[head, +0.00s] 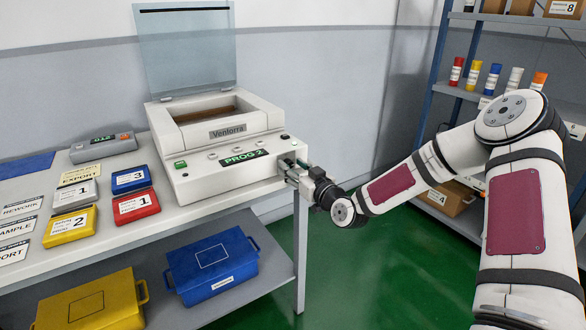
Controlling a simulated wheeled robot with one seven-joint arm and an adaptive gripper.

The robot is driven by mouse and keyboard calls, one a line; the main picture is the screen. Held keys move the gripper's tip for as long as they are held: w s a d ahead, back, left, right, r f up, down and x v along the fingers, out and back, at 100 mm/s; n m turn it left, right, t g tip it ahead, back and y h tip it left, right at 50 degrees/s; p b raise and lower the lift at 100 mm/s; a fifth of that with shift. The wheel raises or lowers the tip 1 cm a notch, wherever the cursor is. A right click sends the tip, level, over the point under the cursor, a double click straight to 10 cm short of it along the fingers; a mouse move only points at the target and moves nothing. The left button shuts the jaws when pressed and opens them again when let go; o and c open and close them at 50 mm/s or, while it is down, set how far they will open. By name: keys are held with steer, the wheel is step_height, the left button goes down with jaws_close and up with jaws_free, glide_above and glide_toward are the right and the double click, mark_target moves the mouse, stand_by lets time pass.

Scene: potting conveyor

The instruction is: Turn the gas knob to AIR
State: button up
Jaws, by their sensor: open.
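The white machine (185,180) marked "Ventorra" stands on the bench with its clear lid raised. A green-lettered display (243,157) on its front panel reads "PROG 2". My gripper (288,163) is open at the right end of that front panel, close against it. A gas knob cannot be made out; that end of the panel is largely covered by my gripper. I cannot tell whether the fingers touch anything there. No AIR marking is readable.
Yellow (70,225), red (135,207), blue (132,180) and grey (83,193) boxes lie on the bench left of the machine. A blue bin (212,268) and a yellow bin (95,305) sit on the lower shelf. Shelving (450,90) stands at right. The green floor (345,270) is clear.

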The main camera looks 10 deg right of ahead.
steer(key=shift+w+a, duration=0.1)
steer(key=shift+w, duration=0.1)
jaws_close()
